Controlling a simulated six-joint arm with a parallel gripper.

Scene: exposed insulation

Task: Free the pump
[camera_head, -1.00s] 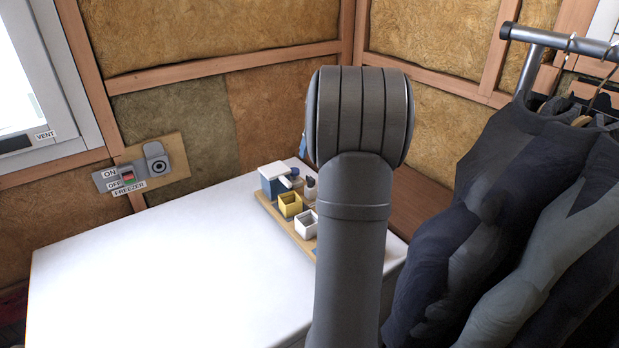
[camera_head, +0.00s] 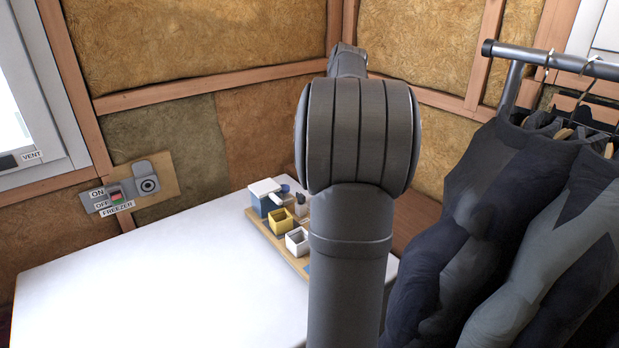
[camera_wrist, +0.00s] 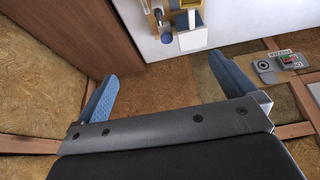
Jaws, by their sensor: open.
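A wooden tray (camera_head: 271,236) with small items lies on the white chest top (camera_head: 150,270) in the head view. On it are a blue box with a white lid (camera_head: 262,197), a yellow box (camera_head: 281,222), a white box (camera_head: 297,241) and a small dark upright item (camera_head: 300,202). I cannot tell which item, if any, is the pump. My gripper (camera_wrist: 165,88) is open and empty in the wrist view, its blue fingers wide apart. The tray's items show beyond the fingers, well apart from them, including a dark blue round item (camera_wrist: 166,38). My arm hides the tray's right end in the head view.
A switch panel labelled FREEZER (camera_head: 116,197) is on the left wall beside a grey round fitting (camera_head: 148,184). Dark garments (camera_head: 500,220) hang from a rail on the right. Insulated walls with wooden beams close the corner. The left of the chest top is clear.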

